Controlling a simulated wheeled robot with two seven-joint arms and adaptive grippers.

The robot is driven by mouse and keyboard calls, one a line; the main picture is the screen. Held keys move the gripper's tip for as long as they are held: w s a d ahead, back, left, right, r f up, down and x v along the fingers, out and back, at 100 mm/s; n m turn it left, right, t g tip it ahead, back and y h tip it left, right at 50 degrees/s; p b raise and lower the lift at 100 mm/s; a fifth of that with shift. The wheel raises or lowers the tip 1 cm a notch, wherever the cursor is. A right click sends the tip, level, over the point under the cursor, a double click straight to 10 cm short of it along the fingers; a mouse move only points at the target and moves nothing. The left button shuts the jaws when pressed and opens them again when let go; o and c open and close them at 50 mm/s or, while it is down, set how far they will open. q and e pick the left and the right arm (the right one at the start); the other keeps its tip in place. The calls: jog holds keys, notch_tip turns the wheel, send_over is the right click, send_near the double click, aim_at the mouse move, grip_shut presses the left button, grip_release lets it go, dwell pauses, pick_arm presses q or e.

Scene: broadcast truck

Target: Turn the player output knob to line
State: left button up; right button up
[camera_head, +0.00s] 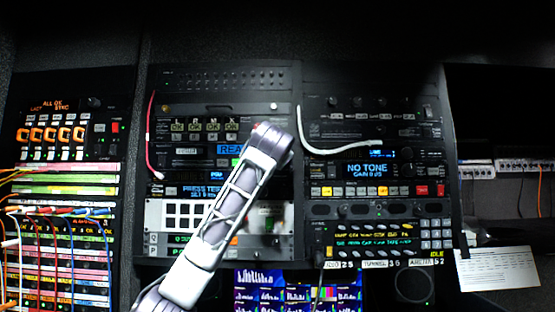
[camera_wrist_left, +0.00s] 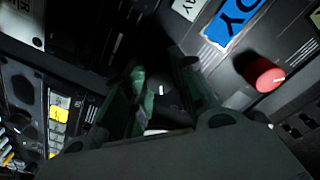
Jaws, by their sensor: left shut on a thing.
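My left arm (camera_head: 225,215) rises from the bottom of the head view to the middle rack, and its end hides the left gripper there. In the left wrist view my left gripper (camera_wrist_left: 160,80) has its two dark fingers around a small dark knob with a short white mark (camera_wrist_left: 161,89), which I take to be the player output knob. The fingers hide much of it, and its label cannot be read. A blue display (camera_head: 229,150) starting "REA" is left of the arm's end; its letters "DY" show in the wrist view (camera_wrist_left: 235,22). My right gripper is not in view.
A red round knob (camera_wrist_left: 265,75) stands out of the panel close to the right finger in the wrist view. A white cable (camera_head: 330,148) hangs right of my arm. A "NO TONE" display (camera_head: 367,169) and coloured buttons are farther right. Patch cables (camera_head: 60,212) fill the left rack.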

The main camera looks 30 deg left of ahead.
pick_arm(q)
jog(key=shift+f+n+b, duration=0.1)
jog(key=shift+n+b, duration=0.5)
jog(key=shift+n, duration=0.2)
jog(key=o, duration=1)
jog(key=shift+s, duration=0.1)
